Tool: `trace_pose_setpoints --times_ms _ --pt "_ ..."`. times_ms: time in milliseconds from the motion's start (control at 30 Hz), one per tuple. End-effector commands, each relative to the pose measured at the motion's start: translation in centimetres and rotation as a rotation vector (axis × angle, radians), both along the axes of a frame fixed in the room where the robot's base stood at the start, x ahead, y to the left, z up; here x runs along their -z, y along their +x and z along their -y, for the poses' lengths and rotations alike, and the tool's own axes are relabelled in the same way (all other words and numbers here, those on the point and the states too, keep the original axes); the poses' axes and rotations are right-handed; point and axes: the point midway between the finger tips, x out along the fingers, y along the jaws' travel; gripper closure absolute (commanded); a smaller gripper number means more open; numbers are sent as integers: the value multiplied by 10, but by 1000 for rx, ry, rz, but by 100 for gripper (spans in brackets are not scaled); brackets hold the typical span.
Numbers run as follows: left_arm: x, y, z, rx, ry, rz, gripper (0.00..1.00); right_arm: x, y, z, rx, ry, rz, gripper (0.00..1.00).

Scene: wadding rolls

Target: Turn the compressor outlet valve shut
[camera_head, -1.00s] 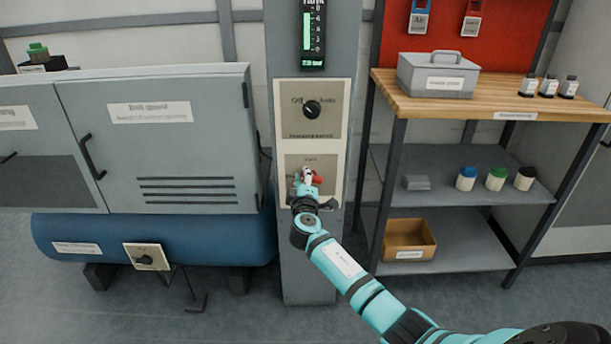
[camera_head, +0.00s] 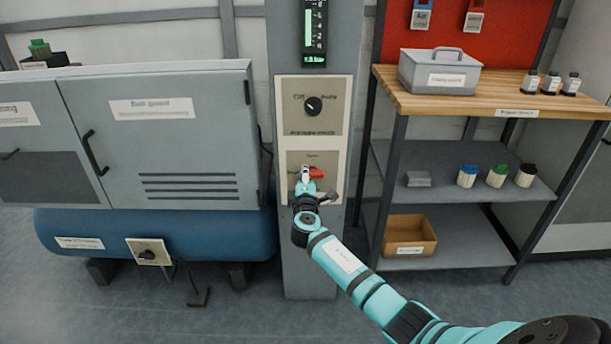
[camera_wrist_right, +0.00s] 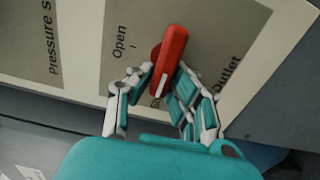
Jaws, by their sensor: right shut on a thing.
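The outlet valve is a red lever handle (camera_head: 317,173) on the lower plate (camera_head: 297,160) of the grey column. In the right wrist view the red handle (camera_wrist_right: 170,62) stands between the fingers, and the plate reads "Open" and "Outlet". My right gripper (camera_head: 306,180) reaches it from below and is shut on the handle; it also shows in the right wrist view (camera_wrist_right: 160,98). Part of the plate's lettering and the valve's base are hidden behind the handle and fingers. My left gripper is not in view.
A pressure switch knob (camera_head: 313,106) sits just above the valve, under a green-lit gauge (camera_head: 314,30). The grey compressor cabinet (camera_head: 160,140) and blue tank (camera_head: 160,232) stand to the left. A shelf unit (camera_head: 500,105) stands close on the right.

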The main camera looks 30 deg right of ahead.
Motion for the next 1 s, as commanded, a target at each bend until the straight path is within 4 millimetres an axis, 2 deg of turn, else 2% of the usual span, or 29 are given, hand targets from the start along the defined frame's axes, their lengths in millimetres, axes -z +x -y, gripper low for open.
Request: trace_pose_setpoints --times_ms 133,167,333,700,867,1000 --pt "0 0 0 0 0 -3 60 2 0 -1 -2 -3 -5 100" --pt "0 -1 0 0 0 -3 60 3 0 -1 -2 -3 -5 82" --pt "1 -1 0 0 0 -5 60 2 0 -1 -2 -1 -3 60" --pt "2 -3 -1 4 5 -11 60 1 -5 -4 -1 0 -1 60" --pt "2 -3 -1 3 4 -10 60 2 -25 -16 -2 0 -2 60" --pt "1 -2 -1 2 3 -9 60 3 -51 -32 -4 2 -2 60"
